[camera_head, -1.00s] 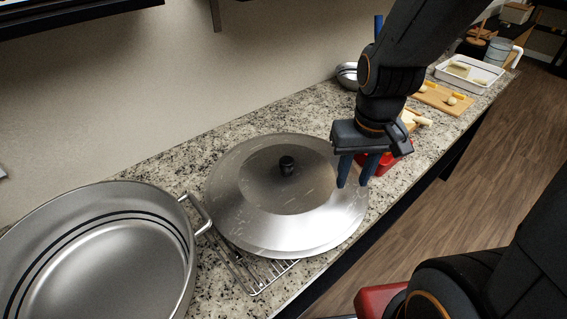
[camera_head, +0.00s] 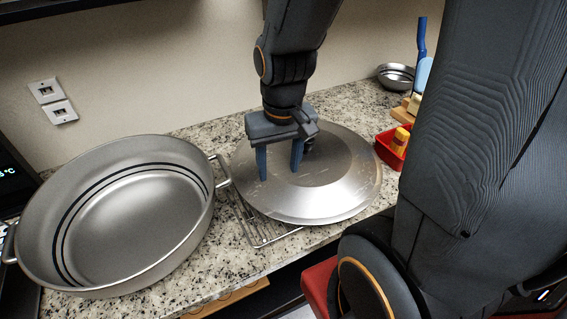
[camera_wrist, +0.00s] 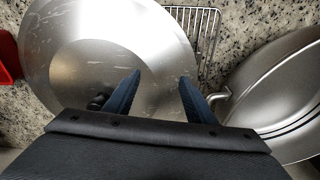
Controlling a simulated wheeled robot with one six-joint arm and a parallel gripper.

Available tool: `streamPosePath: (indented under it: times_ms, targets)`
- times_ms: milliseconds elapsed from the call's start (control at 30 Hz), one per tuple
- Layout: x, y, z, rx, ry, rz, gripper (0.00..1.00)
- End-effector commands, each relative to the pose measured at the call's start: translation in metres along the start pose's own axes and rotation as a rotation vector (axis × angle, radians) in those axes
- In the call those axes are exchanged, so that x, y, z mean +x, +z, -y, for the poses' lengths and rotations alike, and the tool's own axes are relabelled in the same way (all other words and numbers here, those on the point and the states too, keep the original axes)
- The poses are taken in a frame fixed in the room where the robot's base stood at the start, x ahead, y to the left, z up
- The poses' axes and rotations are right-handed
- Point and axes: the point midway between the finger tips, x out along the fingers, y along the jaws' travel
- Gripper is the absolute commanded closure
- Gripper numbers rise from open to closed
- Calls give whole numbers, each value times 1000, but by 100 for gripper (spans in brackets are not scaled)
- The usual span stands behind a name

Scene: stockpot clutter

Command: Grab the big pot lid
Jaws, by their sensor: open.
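The big pot lid (camera_head: 335,190) is a round, shiny metal disc with a small black knob (camera_head: 308,145). It lies on a wire rack on the granite counter, to the right of the large pot. My gripper (camera_head: 279,174) is open, with its two blue fingers pointing down over the left part of the lid. The knob is partly hidden behind my gripper in the head view. In the wrist view, the lid (camera_wrist: 105,55) fills the left and middle, and the knob (camera_wrist: 97,102) shows left of my fingers (camera_wrist: 162,78). The knob is not between the fingers.
The large open metal pot (camera_head: 130,215) stands at left, its handle close to the lid. The wire rack (camera_head: 262,232) sticks out under the lid. A red bin (camera_head: 388,152) stands right of the lid, and a metal bowl (camera_head: 396,76) is farther back. The wall runs behind the counter.

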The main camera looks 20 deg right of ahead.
Motion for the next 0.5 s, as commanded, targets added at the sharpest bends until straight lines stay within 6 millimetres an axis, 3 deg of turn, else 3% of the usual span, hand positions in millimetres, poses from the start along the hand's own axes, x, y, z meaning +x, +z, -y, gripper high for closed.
streamPosePath:
  times_ms: [167,500]
  targets:
    - [-7,-19,-27,457,-24,15,50]
    - [-32,-63,-102,1721,-123,109,50]
